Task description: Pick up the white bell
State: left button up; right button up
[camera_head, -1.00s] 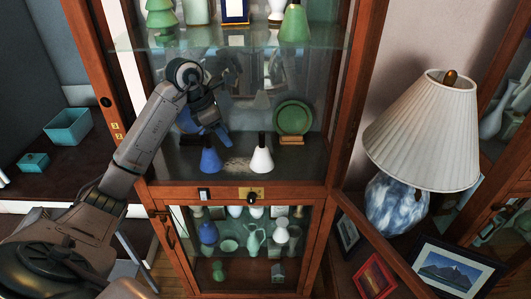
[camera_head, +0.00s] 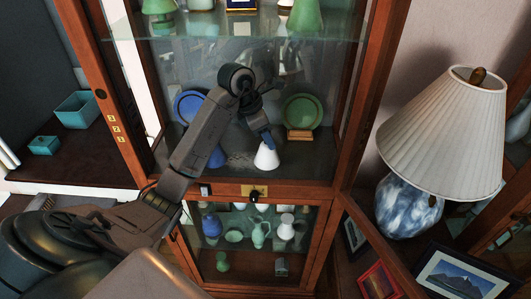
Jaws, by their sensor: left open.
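The white bell (camera_head: 266,158) stands upright on the cabinet's middle shelf, right of the blue bell (camera_head: 217,157). My left arm reaches in from the left, and my left gripper (camera_head: 267,138) points down at the top of the white bell. The gripper is open, with its fingers at the bell's narrow handle, which they partly hide. I cannot tell whether they touch it. My left forearm partly covers the blue bell. My right gripper is not in view.
A blue plate (camera_head: 187,104) and a green plate (camera_head: 302,111) on a stand are behind on the same shelf. A glass shelf with green bells (camera_head: 305,17) is above. A lamp (camera_head: 445,130) and picture frames (camera_head: 453,272) stand at the right, outside the cabinet.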

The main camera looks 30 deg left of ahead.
pick_arm(q)
jog(key=shift+s+r, duration=0.1)
jog(key=shift+s+d+r, duration=0.1)
jog(key=shift+d+r, duration=0.05)
jog(key=shift+d, duration=0.05)
jog(key=c, duration=0.7)
grip_shut()
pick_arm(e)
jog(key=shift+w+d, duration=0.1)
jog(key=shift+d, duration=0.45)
